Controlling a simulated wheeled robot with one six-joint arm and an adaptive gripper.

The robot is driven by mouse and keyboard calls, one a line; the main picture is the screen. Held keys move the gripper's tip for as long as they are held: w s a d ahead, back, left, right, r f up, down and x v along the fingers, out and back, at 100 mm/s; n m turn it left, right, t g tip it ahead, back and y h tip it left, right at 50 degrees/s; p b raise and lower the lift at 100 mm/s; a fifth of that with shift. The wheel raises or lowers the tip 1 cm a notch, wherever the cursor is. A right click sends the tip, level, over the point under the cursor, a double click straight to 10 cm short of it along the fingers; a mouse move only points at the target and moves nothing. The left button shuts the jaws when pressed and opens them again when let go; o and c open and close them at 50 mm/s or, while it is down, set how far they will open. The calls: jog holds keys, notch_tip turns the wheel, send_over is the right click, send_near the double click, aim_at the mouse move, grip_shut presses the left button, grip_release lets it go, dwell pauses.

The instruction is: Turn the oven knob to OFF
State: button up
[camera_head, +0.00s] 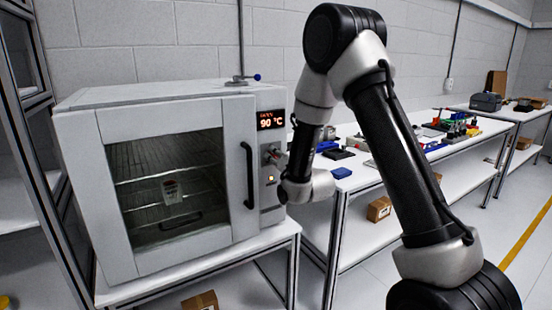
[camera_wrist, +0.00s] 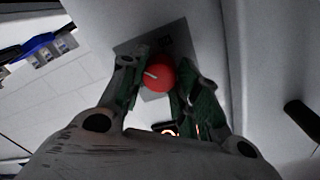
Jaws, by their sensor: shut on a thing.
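The white oven (camera_head: 232,180) stands on a bench at the left, its door shut. Its display (camera_head: 271,120) glows orange and reads 90 °C. In the wrist view the oven knob (camera_wrist: 161,76) is round and red, with a white pointer mark toward the picture's left. It sits on a grey plate (camera_wrist: 126,48). My gripper (camera_wrist: 166,74) is shut on the knob, one green-lined finger at each side.
A dark vertical door handle (camera_head: 248,175) is just left of my gripper. A small amber light (camera_head: 271,179) shows on the panel. A white bench (camera_head: 350,180) with tools and small parts stands to the right. A beaker-like container (camera_head: 172,191) sits inside the oven.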

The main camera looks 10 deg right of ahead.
jog(key=shift+n, duration=0.3)
jog(key=n, duration=0.3)
jog(key=shift+f+n, duration=0.1)
jog(key=shift+n, duration=0.2)
jog(key=n, duration=0.3)
jog(key=shift+n+t, duration=0.3)
jog(key=shift+n, duration=0.1)
jog(key=n+y, duration=0.1)
jog(key=n, duration=0.6)
jog(key=shift+n, duration=0.3)
jog(key=n, duration=0.6)
jog(key=shift+n+y, duration=0.4)
jog(key=n, duration=0.6)
jog(key=shift+f+n+g, duration=0.1)
jog(key=shift+n+g, duration=0.3)
jog(key=o, duration=1)
